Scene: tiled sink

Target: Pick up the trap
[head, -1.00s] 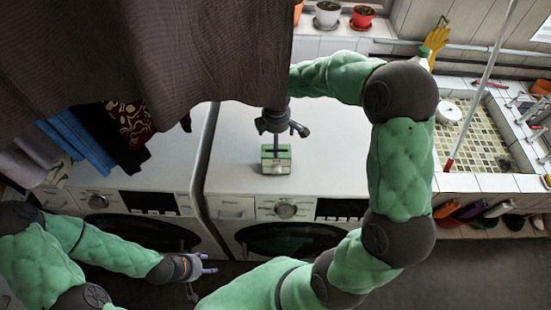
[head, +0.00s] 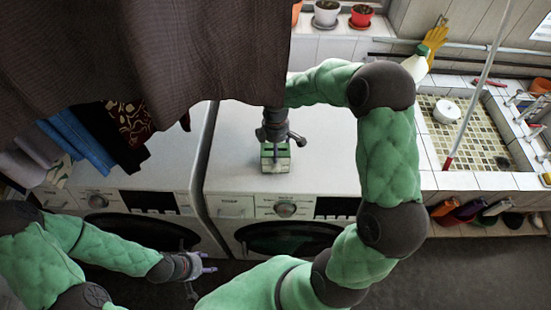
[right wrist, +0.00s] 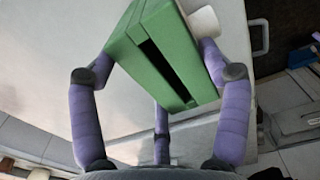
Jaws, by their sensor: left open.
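The trap, a small green box with a dark slot in its top (head: 276,163), sits on the white top of the right washing machine. It fills the upper middle of the right wrist view (right wrist: 160,55). My right gripper (head: 277,145) is right over it, pointing down. In the right wrist view its purple fingers (right wrist: 158,75) are spread on either side of the box; a firm grip does not show. My left gripper (head: 203,268) is open and empty, low in front of the left machine, far from the trap.
A dark brown cloth (head: 150,50) hangs at the upper left, near my right gripper. Hanging clothes (head: 80,140) are below it. A tiled basin (head: 470,130) is at right. Plant pots (head: 326,14) stand on the back ledge. The machine top around the trap is clear.

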